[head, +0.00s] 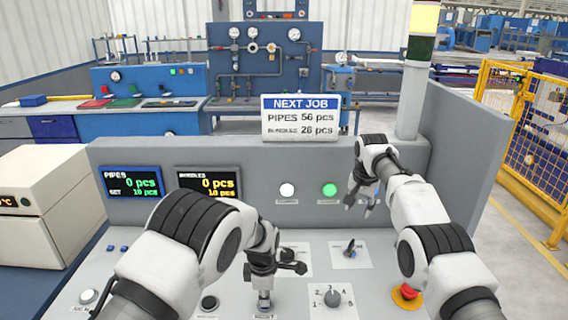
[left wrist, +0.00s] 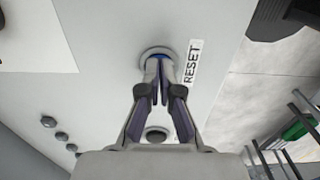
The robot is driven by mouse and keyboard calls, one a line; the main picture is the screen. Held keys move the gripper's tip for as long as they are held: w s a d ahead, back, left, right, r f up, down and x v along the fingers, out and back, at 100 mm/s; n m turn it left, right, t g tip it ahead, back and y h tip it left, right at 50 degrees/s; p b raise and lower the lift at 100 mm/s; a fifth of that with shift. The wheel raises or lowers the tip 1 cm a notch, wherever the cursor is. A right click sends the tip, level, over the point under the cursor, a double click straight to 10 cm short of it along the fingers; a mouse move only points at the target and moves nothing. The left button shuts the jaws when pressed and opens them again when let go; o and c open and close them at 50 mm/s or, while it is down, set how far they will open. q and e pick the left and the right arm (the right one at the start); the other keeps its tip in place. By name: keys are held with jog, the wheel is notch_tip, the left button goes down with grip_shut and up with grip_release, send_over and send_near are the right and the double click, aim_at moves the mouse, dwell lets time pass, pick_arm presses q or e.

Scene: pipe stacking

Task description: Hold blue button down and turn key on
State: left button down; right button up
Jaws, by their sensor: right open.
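The blue button (left wrist: 158,54), beside a RESET label (left wrist: 191,62), sits in a pale ring on the panel. In the left wrist view my left gripper (left wrist: 159,68) has its fingertips together over the button and seems to touch it; how far the button is pressed is unclear. In the head view my left gripper (head: 264,298) points down at the panel's front. A key switch (head: 350,248) stands on a white plate right of centre on the panel. My right gripper (head: 361,203) is open and empty, above and behind the key switch, apart from it.
A numbered rotary knob (head: 332,298) lies in front of the key switch. A red emergency button (head: 407,293) is at the right, by my right arm. A black button (head: 209,303) is left of my left gripper. A raised console wall with a green light (head: 329,190) stands behind.

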pick_arm(q)
jog(key=shift+s+f, duration=0.3)
notch_tip(320, 180, up, 11)
jog(key=shift+w+f, duration=0.2)
jog(key=shift+w, duration=0.15)
